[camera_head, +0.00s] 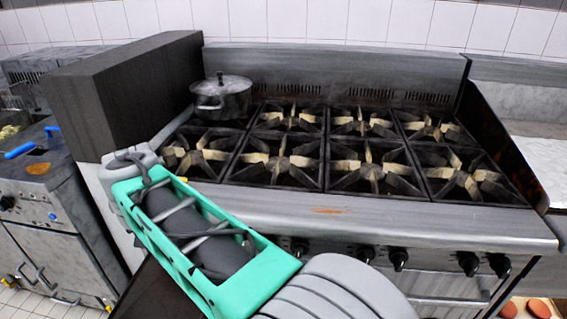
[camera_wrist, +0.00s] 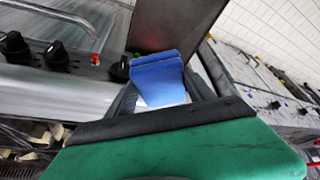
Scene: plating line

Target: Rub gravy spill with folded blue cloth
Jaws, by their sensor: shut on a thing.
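My gripper (camera_wrist: 160,92) is shut on the folded blue cloth (camera_wrist: 157,72), which sticks out beyond the dark fingers in the wrist view. The cloth is in the air beside a dark panel, and I see no spill under it there. In the head view the gripper and cloth are hidden or out of sight. A brown-orange patch (camera_head: 37,169), which looks like the gravy spill, lies on top of the left unit. A fainter orange-brown mark (camera_head: 330,210) is on the stove's front ledge; I cannot tell whether it is a stain or rust.
A stove (camera_head: 450,228) with several burners fills the middle. A lidded metal pot (camera_head: 222,102) stands at its back left. A tall dark panel (camera_head: 120,90) rises between the stove and the left unit (camera_head: 40,215). A blue handle (camera_head: 20,150) lies near the patch.

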